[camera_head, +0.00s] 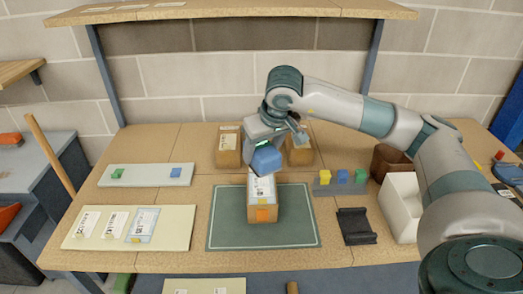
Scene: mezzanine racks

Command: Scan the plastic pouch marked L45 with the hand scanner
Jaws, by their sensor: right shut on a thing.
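My right gripper (264,142) is above the dark green mat, jaws pointing down. It is shut on a blue object (266,160), which looks like the hand scanner. The blue object is just above and behind a brown box (263,214) on the mat, partly covering its far end; I cannot tell if they touch. The box has a white label and an orange square on top. A pale bluish flat item (143,225) with a printed label, perhaps a plastic pouch, lies on a cream board at the left. The marking L45 cannot be read anywhere. My left gripper is not in view.
The cream board (70,236) also carries white labelled items. Two brown boxes stand behind the mat (225,230). To the right are a grey block with coloured cubes (325,189), an empty-looking black holder (355,226) and a white bin (401,207). A shelf (240,9) spans the table.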

